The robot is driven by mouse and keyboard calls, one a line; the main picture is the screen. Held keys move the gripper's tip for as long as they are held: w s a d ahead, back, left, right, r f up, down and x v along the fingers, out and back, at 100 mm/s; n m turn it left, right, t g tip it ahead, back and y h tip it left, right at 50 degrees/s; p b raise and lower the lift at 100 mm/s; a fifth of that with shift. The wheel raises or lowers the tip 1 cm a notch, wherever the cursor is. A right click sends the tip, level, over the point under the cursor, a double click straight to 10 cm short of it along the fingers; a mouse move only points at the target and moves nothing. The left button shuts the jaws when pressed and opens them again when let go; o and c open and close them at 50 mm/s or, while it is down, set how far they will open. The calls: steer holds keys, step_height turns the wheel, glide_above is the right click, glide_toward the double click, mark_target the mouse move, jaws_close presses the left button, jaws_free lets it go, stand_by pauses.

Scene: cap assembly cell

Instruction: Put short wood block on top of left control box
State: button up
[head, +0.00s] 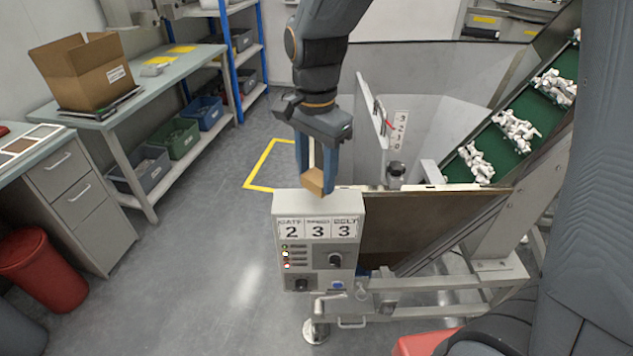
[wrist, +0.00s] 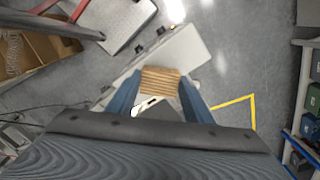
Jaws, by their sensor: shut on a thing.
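The short wood block (head: 313,181) is a small light-brown piece held between the blue fingers of my gripper (head: 317,186). It also shows in the wrist view (wrist: 161,80), between the fingertips of my gripper (wrist: 160,88). The left control box (head: 318,241) is a grey box with the digits 2, 3, 3, knobs and small lights on its front. The block is at the back part of the box's top in the head view; I cannot tell whether it touches. In the wrist view the box's pale top (wrist: 186,50) lies below and beyond the block.
A green conveyor (head: 520,128) with white parts rises at the right, beside a grey hopper (head: 440,85). A brown panel (head: 415,225) adjoins the control box. A workbench with a cardboard box (head: 85,72) and a red bin (head: 42,268) stand at the left. Open floor lies between.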

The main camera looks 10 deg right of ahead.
mark_target(316, 178)
steer(key=shift+f+p, duration=0.35)
steer(key=shift+f, duration=1.4)
steer(key=shift+f, duration=0.15)
steer(key=o, duration=1)
step_height(316, 178, up, 12)
steer(key=b, duration=0.3)
steer(key=shift+r, duration=0.2)
